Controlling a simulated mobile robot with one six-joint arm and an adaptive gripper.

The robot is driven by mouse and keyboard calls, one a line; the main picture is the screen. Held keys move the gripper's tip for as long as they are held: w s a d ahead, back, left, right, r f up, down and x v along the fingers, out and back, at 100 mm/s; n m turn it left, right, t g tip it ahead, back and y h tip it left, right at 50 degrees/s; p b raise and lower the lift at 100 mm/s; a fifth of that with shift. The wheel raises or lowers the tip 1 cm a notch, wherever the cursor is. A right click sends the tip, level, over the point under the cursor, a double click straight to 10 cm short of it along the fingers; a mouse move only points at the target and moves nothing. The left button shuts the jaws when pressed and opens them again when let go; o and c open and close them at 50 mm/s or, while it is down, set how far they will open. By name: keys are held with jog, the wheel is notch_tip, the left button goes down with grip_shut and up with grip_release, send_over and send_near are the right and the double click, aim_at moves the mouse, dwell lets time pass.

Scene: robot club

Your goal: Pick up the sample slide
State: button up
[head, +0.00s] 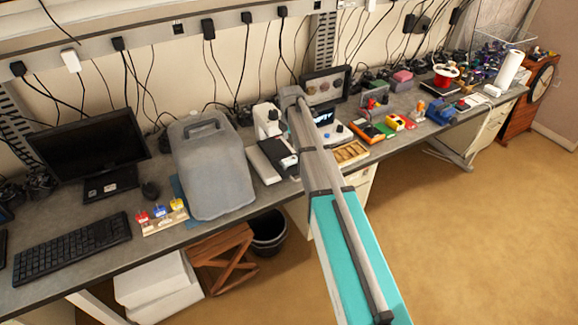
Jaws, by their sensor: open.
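I cannot make out the sample slide in the head view; it is too small or hidden. A white microscope-like instrument (268,121) stands on the long grey bench, partly behind my arm. A white and black device (266,163) sits in front of it. A small wooden tray with compartments (350,152) lies at the bench's front edge, right of my arm; its contents are too small to tell. My arm reaches up across the middle of the picture over the bench. I do not see my gripper's fingers; the arm hides what lies behind it.
A grey covered machine (212,168) stands left of the instrument. A monitor (88,146), a keyboard (72,247) and a rack of coloured pieces (164,220) are further left. Coloured boxes and tools crowd the bench to the right. The carpeted floor (470,240) is clear at right.

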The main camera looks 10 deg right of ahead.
aim_at(290, 159)
jog(key=shift+f+b, duration=1.55)
jog(key=shift+f, duration=0.3)
jog(key=shift+f, duration=0.15)
notch_tip(290, 159, down, 5)
jog(key=b, duration=0.5)
grip_shut()
jog(key=shift+r, duration=0.2)
jog(key=shift+r+p, duration=0.9)
jog(key=shift+p, duration=0.05)
jog(key=s+d+r+p, duration=0.1)
jog(key=s+r+p, duration=1)
jog(key=s, duration=0.3)
